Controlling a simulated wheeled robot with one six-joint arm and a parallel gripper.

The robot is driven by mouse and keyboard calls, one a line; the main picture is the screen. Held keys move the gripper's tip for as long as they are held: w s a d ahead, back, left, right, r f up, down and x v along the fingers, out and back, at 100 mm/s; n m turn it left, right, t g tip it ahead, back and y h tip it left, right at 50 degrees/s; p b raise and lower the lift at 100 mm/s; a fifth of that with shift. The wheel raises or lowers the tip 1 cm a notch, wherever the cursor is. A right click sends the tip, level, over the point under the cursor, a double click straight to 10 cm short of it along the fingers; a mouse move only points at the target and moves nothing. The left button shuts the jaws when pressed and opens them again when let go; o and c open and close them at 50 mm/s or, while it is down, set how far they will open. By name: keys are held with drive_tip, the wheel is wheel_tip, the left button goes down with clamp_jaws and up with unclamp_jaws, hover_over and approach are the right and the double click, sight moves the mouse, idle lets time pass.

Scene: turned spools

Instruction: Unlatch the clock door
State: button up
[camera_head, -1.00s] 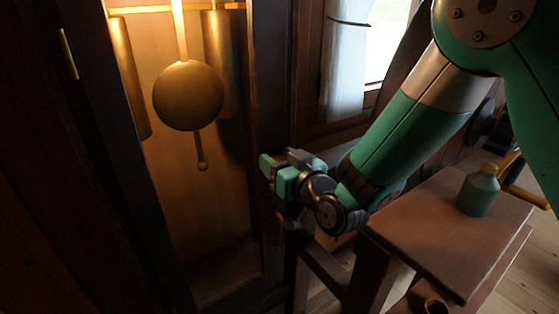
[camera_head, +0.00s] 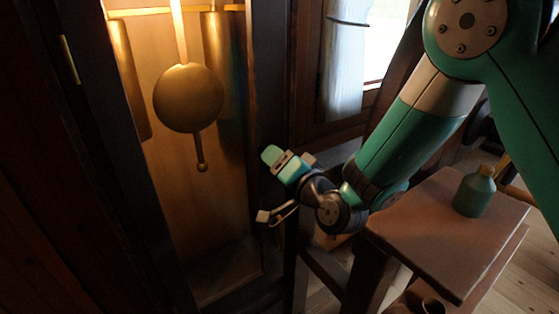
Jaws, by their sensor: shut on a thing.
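The tall clock (camera_head: 130,215) stands on the left, with a warm lit inside. Its door's dark right-hand upright (camera_head: 268,80) runs down beside the pendulum bob (camera_head: 188,98). My gripper (camera_head: 283,160), with teal fingers, is at this upright, right of the bob's lower rod. The fingers are close together on the latch, which is mostly hidden between them. How far the latch is turned cannot be made out. The door looks flush in its frame, with no clear gap.
A small side table (camera_head: 425,235) stands at the right, with a green bottle (camera_head: 475,192) on top. A window (camera_head: 385,40) is behind my arm. A round open-topped item (camera_head: 432,306) sits below the tabletop. Wooden floor shows at the lower right.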

drive_tip(key=m, duration=0.3)
drive_tip(key=shift+w+d+m, duration=0.1)
drive_tip(key=shift+m, duration=0.2)
drive_tip(key=shift+m+p, duration=0.4)
drive_tip(key=shift+m, duration=1.4)
drive_tip(key=o, duration=0.9)
drive_tip(key=shift+f, duration=0.1)
drive_tip(key=shift+o, duration=0.2)
